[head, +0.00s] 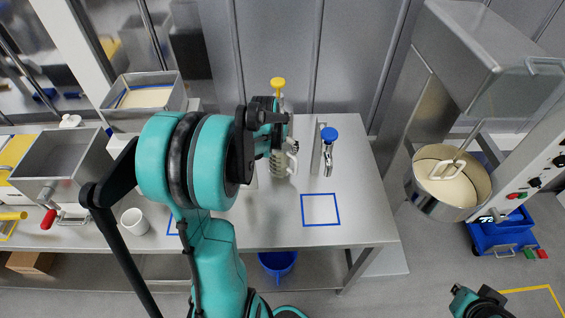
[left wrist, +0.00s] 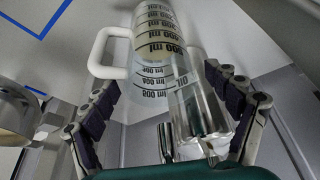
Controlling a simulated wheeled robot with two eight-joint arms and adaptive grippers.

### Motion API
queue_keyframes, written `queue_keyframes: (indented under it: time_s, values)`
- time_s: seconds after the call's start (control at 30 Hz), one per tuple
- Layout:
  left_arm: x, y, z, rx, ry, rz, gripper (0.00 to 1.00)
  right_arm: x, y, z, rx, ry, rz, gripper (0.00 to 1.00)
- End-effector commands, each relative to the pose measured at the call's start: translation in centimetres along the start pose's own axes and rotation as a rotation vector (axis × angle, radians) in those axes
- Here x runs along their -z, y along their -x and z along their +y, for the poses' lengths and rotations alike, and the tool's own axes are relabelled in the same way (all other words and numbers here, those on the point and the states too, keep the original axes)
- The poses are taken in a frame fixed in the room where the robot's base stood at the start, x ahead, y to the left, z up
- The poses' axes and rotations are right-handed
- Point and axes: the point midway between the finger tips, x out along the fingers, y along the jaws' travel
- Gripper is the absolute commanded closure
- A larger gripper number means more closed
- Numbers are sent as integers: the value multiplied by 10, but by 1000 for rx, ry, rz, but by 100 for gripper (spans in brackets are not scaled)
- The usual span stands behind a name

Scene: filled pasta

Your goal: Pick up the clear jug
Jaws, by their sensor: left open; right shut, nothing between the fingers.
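The clear jug (left wrist: 155,45) with black ml markings and a white handle (left wrist: 108,55) fills the upper middle of the left wrist view. In the head view the jug (head: 277,165) stands on the steel table, partly hidden by my left arm. My left gripper (left wrist: 168,88) is open, its dark-padded fingers spread on both sides of the jug's near part; contact cannot be told. A shiny metal spout (left wrist: 210,105) also lies between the fingers, close to the jug. My right gripper (head: 480,302) is shut and empty at the bottom right, far from the jug.
A yellow-topped tap (head: 278,85) rises behind the jug; a blue-topped tap (head: 329,136) stands right of it. A blue square outline (head: 320,196) on the table is empty. A white cup (head: 134,221) stands left, and a mixer bowl (head: 447,205) is at the right.

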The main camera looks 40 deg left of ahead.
Motion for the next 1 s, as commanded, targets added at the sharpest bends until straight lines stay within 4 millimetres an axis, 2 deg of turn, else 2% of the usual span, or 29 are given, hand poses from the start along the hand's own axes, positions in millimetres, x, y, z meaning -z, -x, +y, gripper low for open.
queue_keyframes:
  time_s: [0.1,0.3,0.33,0.6,0.63,0.67,1.0]
  values:
    - [0,-9,0,0,0,0,12,-1,-2,0,0,0,0,100]
    - [0,-9,0,0,0,0,12,-1,-2,0,0,0,0,100]
    - [0,-9,0,0,0,0,15,-1,-2,0,0,0,0,100]
    - [0,-9,0,0,0,0,86,-1,-2,0,0,0,0,100]
    - [0,-9,0,0,0,0,94,-1,-2,0,0,0,0,100]
    - [0,-9,0,0,0,0,97,-1,-2,0,0,0,0,100]
    - [2,-4,0,0,0,0,97,0,0,0,0,0,0,100]
